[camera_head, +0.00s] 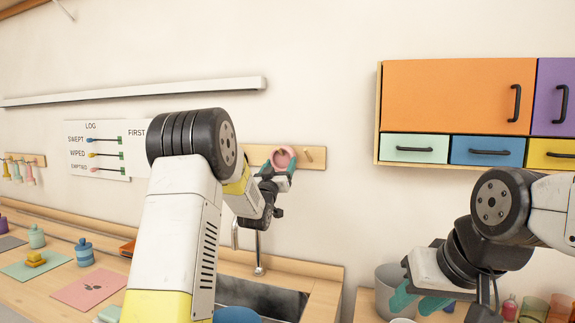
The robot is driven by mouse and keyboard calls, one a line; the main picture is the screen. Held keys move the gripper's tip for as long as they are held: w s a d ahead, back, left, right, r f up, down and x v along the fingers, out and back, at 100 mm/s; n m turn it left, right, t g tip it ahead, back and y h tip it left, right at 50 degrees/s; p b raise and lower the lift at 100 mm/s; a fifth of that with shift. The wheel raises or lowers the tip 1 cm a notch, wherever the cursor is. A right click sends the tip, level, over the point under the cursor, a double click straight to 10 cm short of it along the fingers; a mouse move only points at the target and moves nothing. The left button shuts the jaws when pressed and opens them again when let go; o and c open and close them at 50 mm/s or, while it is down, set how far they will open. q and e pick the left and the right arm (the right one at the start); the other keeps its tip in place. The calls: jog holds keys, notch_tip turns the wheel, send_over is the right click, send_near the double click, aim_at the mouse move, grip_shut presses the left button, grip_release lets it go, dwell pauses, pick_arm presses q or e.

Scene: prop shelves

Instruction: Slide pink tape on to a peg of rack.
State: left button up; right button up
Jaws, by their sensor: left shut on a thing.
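The pink tape (282,157) is a ring held up in front of the wooden peg rack (317,165) on the wall. My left gripper (276,172) is shut on the pink tape at its lower side. One peg (308,154) shows just right of the tape and is bare. I cannot tell whether a peg passes through the ring. My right gripper (414,300) is low at the right, over a grey bin; its teal fingers look apart, with nothing seen between them.
A sink (262,297) with a faucet (259,262) lies below the rack. An orange cabinet (455,95) with coloured drawers hangs at the upper right. The grey bin (388,278) stands under my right gripper. Jars and mats lie on the left counter (45,300).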

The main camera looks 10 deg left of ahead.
pick_arm(q)
jog(key=shift+f, duration=0.65)
jog(key=o, duration=1.3)
jog(key=shift+w+a, duration=0.1)
jog(key=shift+o, duration=0.9)
jog(key=shift+r, duration=0.2)
jog(key=s+f+g, duration=0.4)
jog(key=s+g, duration=0.1)
jog(key=s, duration=1.1)
jog(key=s+f+g, duration=0.4)
jog(key=s+g, duration=0.1)
jog(key=s, duration=1)
jog(key=s+f+g+y, duration=0.1)
jog(key=s+f+g, duration=0.3)
jog(key=s, duration=1.2)
jog(key=shift+s+d+f+m+g, duration=0.15)
jog(key=shift+s+d+m+g, duration=0.25)
jog(key=shift+g, duration=0.7)
jog(key=shift+w, duration=0.1)
